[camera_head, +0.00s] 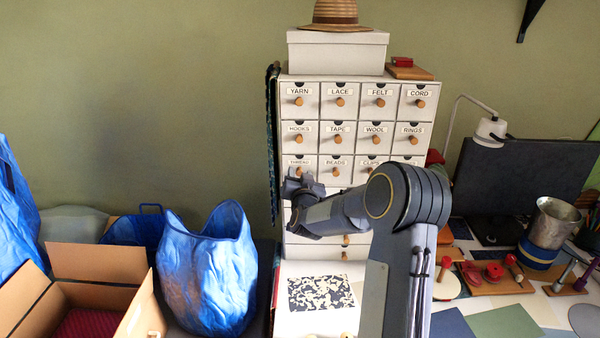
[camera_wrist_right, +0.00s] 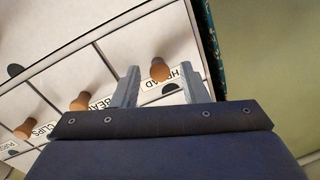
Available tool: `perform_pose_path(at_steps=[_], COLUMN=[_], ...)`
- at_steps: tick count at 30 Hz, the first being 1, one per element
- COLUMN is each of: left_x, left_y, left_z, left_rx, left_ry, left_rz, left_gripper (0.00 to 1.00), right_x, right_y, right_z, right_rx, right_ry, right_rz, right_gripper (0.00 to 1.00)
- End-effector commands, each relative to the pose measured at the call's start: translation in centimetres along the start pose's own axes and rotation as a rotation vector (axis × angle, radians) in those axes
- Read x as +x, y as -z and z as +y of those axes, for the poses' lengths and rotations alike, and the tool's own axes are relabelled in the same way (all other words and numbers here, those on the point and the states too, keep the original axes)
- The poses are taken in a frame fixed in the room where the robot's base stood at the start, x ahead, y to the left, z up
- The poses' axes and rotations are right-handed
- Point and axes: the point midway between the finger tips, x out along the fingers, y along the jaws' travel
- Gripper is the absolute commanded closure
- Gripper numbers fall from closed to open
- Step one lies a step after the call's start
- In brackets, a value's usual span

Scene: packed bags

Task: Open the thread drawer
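The white thread drawer (camera_head: 291,160) is at the left end of the third row of the cabinet and looks closed. Its label shows partly in the wrist view (camera_wrist_right: 186,76), cut off by a finger. Its round wooden knob (camera_wrist_right: 160,69) shows there too. My right gripper (camera_head: 297,181) is in front of this drawer and hides its lower part in the head view. In the wrist view the right gripper (camera_wrist_right: 159,72) is open, its fingertips on either side of the knob with a gap visible at each side. My left gripper is not in view.
The beads drawer (camera_head: 336,167) sits directly right, with its own knob (camera_wrist_right: 79,102). A dark patterned strip (camera_head: 272,150) hangs on the cabinet's left side. Blue bags (camera_head: 206,272) and an open cardboard box (camera_head: 98,262) stand lower left. A cluttered desk is at right.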

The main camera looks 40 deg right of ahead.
Motion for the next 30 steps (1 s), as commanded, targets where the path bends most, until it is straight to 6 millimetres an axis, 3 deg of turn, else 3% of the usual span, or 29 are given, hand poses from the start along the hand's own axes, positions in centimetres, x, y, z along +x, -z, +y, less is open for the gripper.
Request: perform_pose_path(at_steps=[9,18,30], left_x=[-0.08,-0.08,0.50], left_y=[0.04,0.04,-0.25], left_z=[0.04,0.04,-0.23], left_rx=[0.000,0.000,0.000], left_ry=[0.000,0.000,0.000], left_rz=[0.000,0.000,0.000], left_gripper=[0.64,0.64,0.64], right_x=[0.36,0.34,-0.16], right_y=[-0.06,-0.05,-0.28], right_z=[0.01,0.01,0.01], right_rx=[0.000,0.000,0.000], right_ry=[0.000,0.000,0.001], right_rz=[-0.001,-0.001,-0.001], right_gripper=[0.60,0.99,1.00])
